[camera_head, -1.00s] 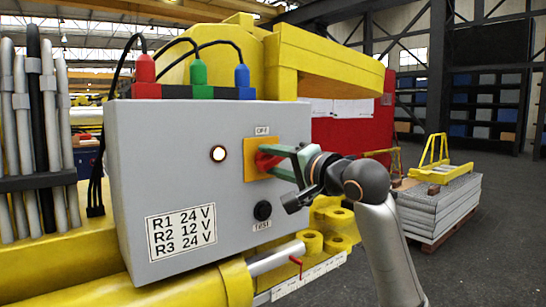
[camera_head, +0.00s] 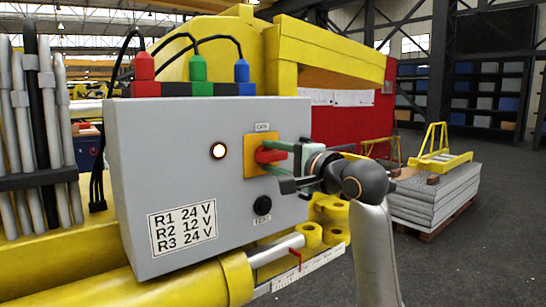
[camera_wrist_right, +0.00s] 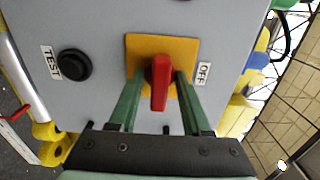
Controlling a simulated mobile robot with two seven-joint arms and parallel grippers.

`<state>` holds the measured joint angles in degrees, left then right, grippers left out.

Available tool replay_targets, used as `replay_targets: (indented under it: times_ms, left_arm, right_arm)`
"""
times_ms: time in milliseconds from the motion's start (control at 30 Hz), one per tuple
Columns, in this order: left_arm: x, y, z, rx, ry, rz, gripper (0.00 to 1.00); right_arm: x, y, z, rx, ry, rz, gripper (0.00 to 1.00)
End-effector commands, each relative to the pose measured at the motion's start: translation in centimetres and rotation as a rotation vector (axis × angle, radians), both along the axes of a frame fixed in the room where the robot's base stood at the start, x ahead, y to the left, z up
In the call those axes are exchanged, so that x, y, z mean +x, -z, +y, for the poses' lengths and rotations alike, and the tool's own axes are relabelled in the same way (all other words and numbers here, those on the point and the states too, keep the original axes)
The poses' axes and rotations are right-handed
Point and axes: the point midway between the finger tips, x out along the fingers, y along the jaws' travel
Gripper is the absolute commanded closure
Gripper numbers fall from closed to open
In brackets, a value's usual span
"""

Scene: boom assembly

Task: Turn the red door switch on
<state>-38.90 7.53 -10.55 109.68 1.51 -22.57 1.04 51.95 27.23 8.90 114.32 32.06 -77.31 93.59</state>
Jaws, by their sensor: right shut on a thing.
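The red door switch (camera_head: 270,155) is a red handle on a yellow square plate (camera_head: 252,167), on the front of a grey control box (camera_head: 150,170). An OFF label (camera_head: 262,127) is above the plate. The handle lies roughly level in the head view. My right gripper (camera_head: 278,158) reaches in from the right and is shut on the handle. In the right wrist view the red handle (camera_wrist_right: 160,85) stands between the two green fingers of my right gripper (camera_wrist_right: 158,78). The inner finger contact is partly hidden. My left gripper is not in view.
A round lamp (camera_head: 219,151) on the box is lit. A black TEST button (camera_head: 262,205) is below the switch. Red, green and blue plugs (camera_head: 194,70) with cables stand on top. A yellow cylinder (camera_head: 190,285) runs below. Open floor (camera_head: 460,250) is at the right.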

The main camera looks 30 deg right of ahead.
Motion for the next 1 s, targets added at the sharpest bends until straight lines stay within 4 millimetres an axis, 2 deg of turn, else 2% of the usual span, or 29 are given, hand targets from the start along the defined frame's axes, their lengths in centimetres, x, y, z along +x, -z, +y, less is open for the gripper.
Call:
replay_targets:
  times_ms: [167, 200, 233, 500, 633, 767, 1000]
  left_arm:
    - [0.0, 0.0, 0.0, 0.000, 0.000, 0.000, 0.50]
    - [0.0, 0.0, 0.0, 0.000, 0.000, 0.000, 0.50]
    - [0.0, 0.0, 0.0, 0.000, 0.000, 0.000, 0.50]
    - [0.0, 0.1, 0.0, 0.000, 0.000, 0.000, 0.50]
    - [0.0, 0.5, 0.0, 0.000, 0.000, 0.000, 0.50]
    - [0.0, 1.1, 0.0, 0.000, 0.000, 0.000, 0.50]
    - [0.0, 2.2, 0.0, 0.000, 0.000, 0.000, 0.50]
  right_arm:
    - [0.0, 0.0, 0.0, 0.003, -0.001, 0.001, 1.00]
    - [0.0, 0.0, 0.0, 0.003, -0.001, 0.001, 0.48]
    - [0.0, 0.0, 0.0, 0.003, -0.001, 0.001, 0.45]
    - [-0.1, 0.0, 0.0, 0.001, -0.001, 0.000, 0.45]
    - [-1.1, 0.1, -0.1, 0.000, -0.001, -0.002, 0.45]
    - [-3.5, 0.2, -0.3, -0.002, 0.001, -0.004, 0.45]
    - [-8.8, 0.1, -0.7, -0.001, 0.001, -0.005, 0.45]
